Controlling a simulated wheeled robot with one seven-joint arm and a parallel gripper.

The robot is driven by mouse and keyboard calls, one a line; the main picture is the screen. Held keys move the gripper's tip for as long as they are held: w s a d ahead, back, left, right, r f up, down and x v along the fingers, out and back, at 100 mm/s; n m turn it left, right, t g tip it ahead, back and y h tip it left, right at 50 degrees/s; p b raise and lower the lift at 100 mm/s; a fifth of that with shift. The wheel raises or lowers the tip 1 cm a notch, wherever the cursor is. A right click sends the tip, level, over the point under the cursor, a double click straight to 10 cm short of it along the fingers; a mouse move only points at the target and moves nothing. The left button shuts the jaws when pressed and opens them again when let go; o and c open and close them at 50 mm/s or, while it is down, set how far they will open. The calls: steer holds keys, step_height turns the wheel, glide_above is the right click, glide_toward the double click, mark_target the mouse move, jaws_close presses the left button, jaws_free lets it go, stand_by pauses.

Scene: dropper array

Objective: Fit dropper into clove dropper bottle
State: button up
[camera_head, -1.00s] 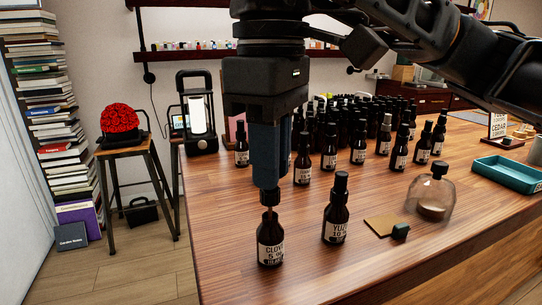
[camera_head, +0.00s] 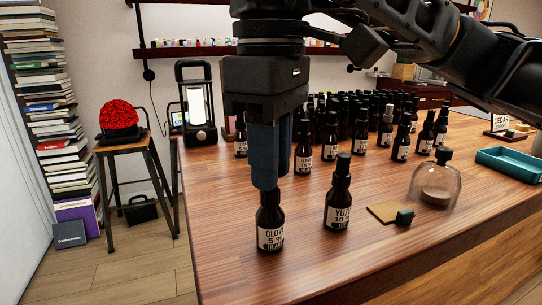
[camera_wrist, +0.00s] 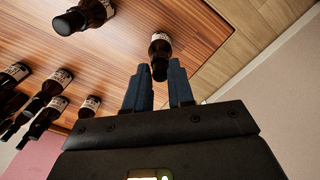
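The clove dropper bottle (camera_head: 270,238), dark with a white label, stands upright near the table's front left edge. It also shows in the wrist view (camera_wrist: 160,48). My gripper (camera_head: 265,184) points straight down at the bottle's neck, its blue fingers shut on the black dropper cap (camera_wrist: 160,73). In the head view the fingers hide most of the cap, and the glass stem is not visible. The cap sits in line with the neck; whether it is fully seated I cannot tell.
A yuzu bottle (camera_head: 338,205) stands capped just right of the clove bottle. Many dark bottles crowd behind. The wooden table (camera_head: 225,215) is clear at left.

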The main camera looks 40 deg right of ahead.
steer(key=o, duration=0.4)
steer(key=shift+r, duration=0.1)
step_height(320, 180, up, 8)
steer(key=shift+f+p, duration=0.15)
steer(key=shift+p, duration=0.2)
